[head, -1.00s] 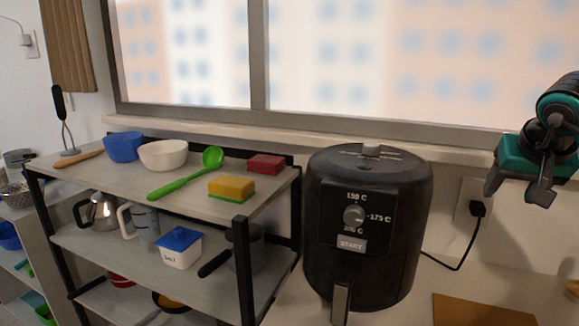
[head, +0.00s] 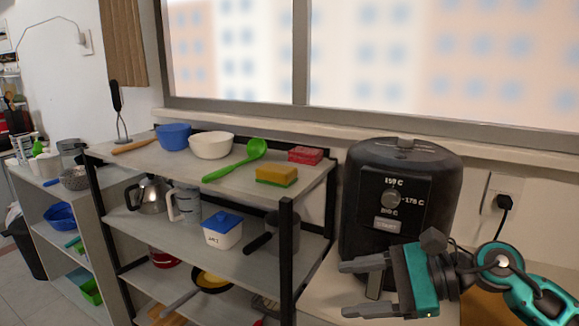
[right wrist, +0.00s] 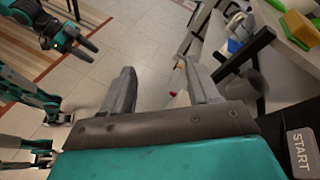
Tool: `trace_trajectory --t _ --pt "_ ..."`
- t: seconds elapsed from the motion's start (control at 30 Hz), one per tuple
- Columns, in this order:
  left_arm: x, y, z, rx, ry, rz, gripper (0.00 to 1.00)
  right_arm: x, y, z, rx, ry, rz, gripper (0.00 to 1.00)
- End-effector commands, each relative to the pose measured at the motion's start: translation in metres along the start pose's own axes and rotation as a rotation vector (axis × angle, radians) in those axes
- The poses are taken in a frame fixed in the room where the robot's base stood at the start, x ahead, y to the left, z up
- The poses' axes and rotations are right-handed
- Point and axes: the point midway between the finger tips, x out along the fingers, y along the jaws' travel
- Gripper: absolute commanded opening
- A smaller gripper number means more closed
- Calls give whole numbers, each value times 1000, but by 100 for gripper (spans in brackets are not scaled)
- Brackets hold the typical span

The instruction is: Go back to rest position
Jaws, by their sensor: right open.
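My right gripper (head: 350,290) is in the lower right of the head view, in front of the black air fryer (head: 378,215). Its jaws point left, are apart and hold nothing. In the right wrist view the two fingers of this gripper (right wrist: 157,68) are spread with only floor and shelf between and beyond them. Another teal and black arm end, which looks like my left gripper (right wrist: 82,42), is at the upper left of the right wrist view. Its finger opening is too unclear to judge. It does not show in the head view.
A black-framed shelf (head: 150,232) stands left of the fryer, holding bowls, a green spoon (head: 237,161), a sponge (head: 276,175) and a salt box (head: 222,231). A white shelf (head: 75,222) is farther left. The right wrist view shows open tiled floor (right wrist: 135,30).

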Motion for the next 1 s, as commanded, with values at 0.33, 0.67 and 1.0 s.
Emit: trace_trajectory --t 0.33,0.67,1.0 --pt "0 1 1 -3 -2 2 43 17 20 -27 1613 -813 -366 61" --pt "-2 3 4 -5 -9 3 43 4 169 -175 -2401 1241 637 61" --pt "-2 3 5 -5 -11 4 43 6 260 -202 -1864 1056 580 61"
